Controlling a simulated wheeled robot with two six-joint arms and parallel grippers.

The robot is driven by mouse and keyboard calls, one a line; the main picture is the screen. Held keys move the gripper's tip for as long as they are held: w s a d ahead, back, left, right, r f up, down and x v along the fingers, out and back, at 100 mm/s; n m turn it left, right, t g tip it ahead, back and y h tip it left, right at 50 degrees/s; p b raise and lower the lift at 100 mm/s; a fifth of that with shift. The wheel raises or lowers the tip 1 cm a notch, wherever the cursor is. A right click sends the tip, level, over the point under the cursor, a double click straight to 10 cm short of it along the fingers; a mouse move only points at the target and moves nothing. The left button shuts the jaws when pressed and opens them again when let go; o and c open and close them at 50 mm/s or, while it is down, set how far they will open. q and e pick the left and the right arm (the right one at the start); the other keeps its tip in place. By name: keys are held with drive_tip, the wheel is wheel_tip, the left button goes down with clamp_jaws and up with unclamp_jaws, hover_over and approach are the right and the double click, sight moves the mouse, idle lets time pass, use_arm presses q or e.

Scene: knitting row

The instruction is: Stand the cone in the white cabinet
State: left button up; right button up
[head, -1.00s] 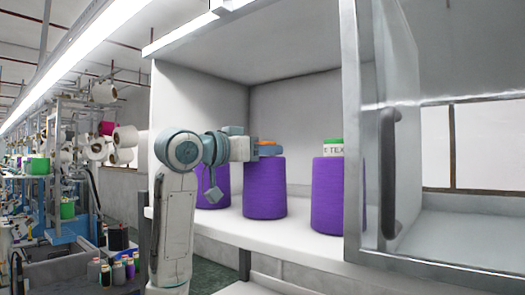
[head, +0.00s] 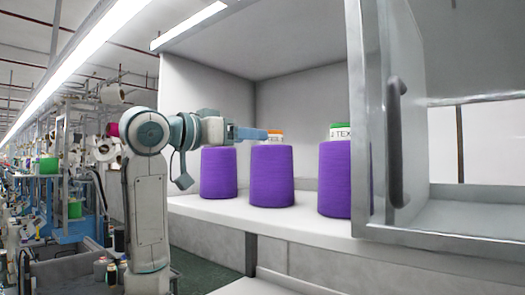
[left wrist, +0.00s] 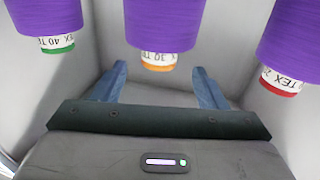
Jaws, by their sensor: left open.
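Three purple cones stand upright on the white cabinet's (head: 205,209) shelf. The middle cone (head: 272,176) has an orange-ringed top and also shows in the left wrist view (left wrist: 163,20). The right cone (head: 334,180) has a green-ringed top and is partly behind the door frame. The left cone (head: 218,173) has its top hidden by my gripper; a red-ringed cone (left wrist: 293,40) shows in the wrist view. My left gripper (head: 266,134) is open and empty, its fingertips close to the orange top. Contact cannot be told. My right gripper is not in view.
A framed glass door (head: 357,120) with a grey handle (head: 395,140) stands at the right of the shelf. Side and back walls close in the shelf. Racks with spools and a grey bin (head: 70,272) lie at the left.

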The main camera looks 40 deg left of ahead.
use_arm(q)
drive_tip(key=b+v, duration=0.1)
drive_tip(key=v, duration=0.4)
idle(1.4)
